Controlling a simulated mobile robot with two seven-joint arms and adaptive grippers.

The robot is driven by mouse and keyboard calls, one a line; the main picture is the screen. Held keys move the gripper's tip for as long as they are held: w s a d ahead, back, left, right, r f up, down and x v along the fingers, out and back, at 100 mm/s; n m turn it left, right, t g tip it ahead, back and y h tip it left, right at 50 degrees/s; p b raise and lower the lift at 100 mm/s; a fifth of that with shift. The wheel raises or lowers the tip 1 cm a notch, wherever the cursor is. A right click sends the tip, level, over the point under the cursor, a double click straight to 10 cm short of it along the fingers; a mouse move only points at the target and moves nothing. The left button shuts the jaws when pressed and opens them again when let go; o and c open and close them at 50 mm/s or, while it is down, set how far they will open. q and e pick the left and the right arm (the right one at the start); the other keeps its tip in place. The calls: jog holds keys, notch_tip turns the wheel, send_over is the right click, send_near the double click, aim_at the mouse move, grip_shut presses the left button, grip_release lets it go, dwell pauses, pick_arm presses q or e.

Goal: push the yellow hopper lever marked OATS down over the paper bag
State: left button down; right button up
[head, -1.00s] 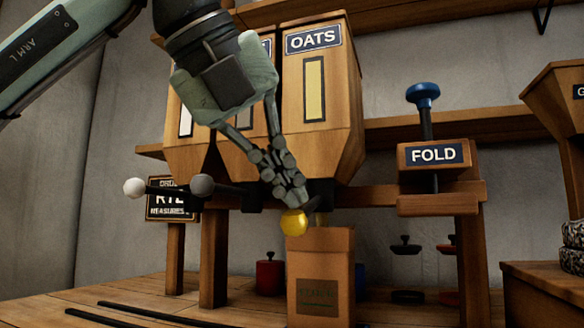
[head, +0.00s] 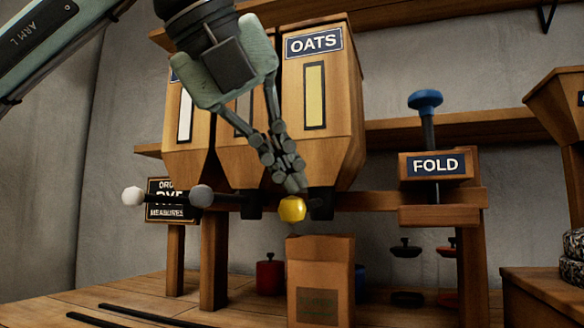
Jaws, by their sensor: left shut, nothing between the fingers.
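The OATS hopper (head: 335,110) is wooden, with a blue-and-white sign and a pale yellow window strip. Its lever ends in a yellow knob (head: 292,209), beside the dark spout (head: 321,204) and roughly level with the grey and white knobs. The brown paper bag (head: 320,275) stands upright on the bench below, with a gap under the knob. My left gripper (head: 293,184) is shut and empty, its fingertips pointing down just above the yellow knob. I cannot tell whether they touch it. My right gripper is out of view.
Grey (head: 201,196) and white (head: 132,196) lever knobs stick out at the left. The FOLD press with its blue handle (head: 425,98) stands at the right. A red canister (head: 270,277) is behind the bag. Dark rails (head: 150,315) lie on the bench (head: 60,305).

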pick_arm(q)
jog(key=shift+r+p, duration=0.95)
jog(key=shift+r, duration=0.45)
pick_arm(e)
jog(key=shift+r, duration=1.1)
pick_arm(q)
jog(key=shift+r, duration=0.1)
